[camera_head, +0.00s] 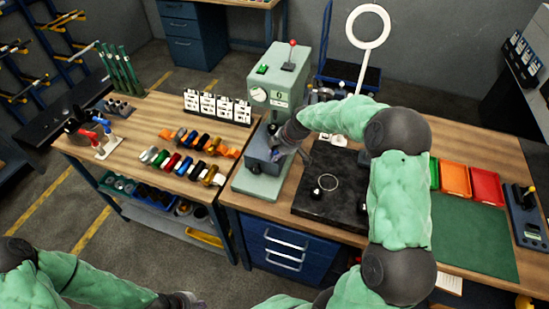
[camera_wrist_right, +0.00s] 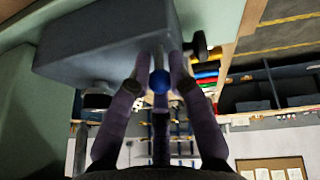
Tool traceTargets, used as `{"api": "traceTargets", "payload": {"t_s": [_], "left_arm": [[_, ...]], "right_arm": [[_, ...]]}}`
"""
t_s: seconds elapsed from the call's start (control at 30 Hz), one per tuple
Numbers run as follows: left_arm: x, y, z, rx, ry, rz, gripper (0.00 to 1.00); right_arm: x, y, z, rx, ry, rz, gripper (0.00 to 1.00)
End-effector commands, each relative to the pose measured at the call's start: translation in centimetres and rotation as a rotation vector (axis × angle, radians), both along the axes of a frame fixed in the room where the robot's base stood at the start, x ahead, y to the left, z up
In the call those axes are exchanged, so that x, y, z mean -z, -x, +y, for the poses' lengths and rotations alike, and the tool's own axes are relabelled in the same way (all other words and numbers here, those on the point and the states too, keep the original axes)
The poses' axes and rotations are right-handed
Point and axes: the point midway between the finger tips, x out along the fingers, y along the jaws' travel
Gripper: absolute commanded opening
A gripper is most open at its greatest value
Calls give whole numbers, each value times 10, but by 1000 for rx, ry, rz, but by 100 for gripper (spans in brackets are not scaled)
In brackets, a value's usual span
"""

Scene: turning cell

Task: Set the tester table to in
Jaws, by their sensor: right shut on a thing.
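The green tester (camera_head: 282,85) stands at the left end of the front bench, with a dial, a small display and a red-knobbed lever on top. Its grey-blue table block (camera_head: 262,148) sits low at its front; the block is large at upper left in the right wrist view (camera_wrist_right: 105,45). My right gripper (camera_head: 290,148) is beside this block. In the right wrist view its fingers (camera_wrist_right: 160,85) are shut around a small blue ball knob (camera_wrist_right: 160,82) near the block. The knob's stem is mostly hidden. My left gripper (camera_head: 187,300) is only partly in view at the bottom edge.
A black plate (camera_head: 318,205) with a ring lies right of the tester. Coloured parts (camera_head: 188,160) and white cards (camera_head: 217,108) stand on the left bench. A green mat (camera_head: 475,238), orange and red bins (camera_head: 456,180) are at right. My right arm crosses above the bench.

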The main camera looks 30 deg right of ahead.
Motion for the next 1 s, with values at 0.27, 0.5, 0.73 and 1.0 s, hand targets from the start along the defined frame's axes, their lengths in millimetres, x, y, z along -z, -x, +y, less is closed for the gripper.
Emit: {"api": "traceTargets", "payload": {"t_s": [0.27,0.5,0.73,1.0], "left_arm": [[13,0,0,0,0,0,0],[12,0,0,0,0,0,0],[12,0,0,0,0,0,0],[12,0,0,0,0,0,0]], "right_arm": [[0,-19,-24,3,2,-5,0],[-2,-20,-24,4,4,-8,0],[-1,-19,-24,4,3,-7,44],[-5,-18,-24,3,2,-6,44]]}}
